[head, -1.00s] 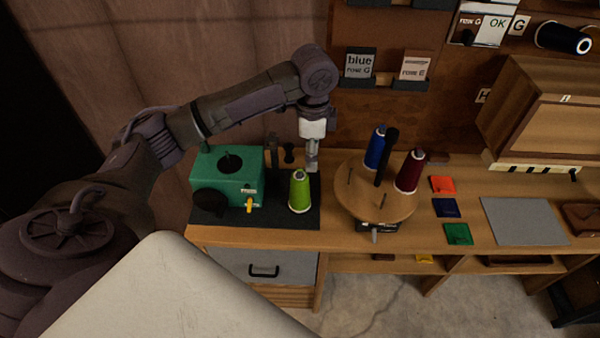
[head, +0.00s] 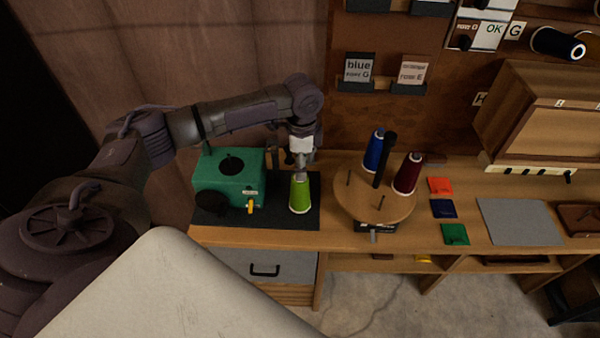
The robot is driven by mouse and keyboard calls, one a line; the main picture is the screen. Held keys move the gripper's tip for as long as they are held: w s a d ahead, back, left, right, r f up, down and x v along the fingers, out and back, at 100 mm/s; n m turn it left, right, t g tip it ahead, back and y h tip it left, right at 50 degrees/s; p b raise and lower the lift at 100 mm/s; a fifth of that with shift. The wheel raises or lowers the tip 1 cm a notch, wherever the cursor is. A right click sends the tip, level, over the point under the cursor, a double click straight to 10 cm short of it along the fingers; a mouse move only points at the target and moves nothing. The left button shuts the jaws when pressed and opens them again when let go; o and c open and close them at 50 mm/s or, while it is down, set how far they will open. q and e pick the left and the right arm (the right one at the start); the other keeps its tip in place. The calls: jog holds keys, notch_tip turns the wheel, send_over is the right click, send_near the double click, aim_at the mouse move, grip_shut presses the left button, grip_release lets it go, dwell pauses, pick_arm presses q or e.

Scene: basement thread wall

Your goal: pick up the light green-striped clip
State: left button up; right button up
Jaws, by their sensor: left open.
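I cannot make out a light green-striped clip as such. The one light green thing that shows is a thread cone (head: 300,197), upright on a dark mat (head: 285,217) at the left of the bench. My left gripper (head: 301,167) is open and points down, right at the cone's top. It hides the tip of the cone, and I cannot tell whether they touch. My right gripper is not in view.
A green machine (head: 229,178) stands close left of the cone. To the right, a round wooden stand (head: 372,206) holds a blue cone (head: 373,152) and a dark red cone (head: 407,174). Coloured squares and a grey mat (head: 520,222) lie farther right.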

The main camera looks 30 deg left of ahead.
pick_arm(q)
notch_tip(320, 180, down, 3)
jog(key=shift+a+f, duration=0.1)
jog(key=shift+c, duration=0.3)
jog(key=c, duration=0.8)
jog(key=shift+o, duration=0.2)
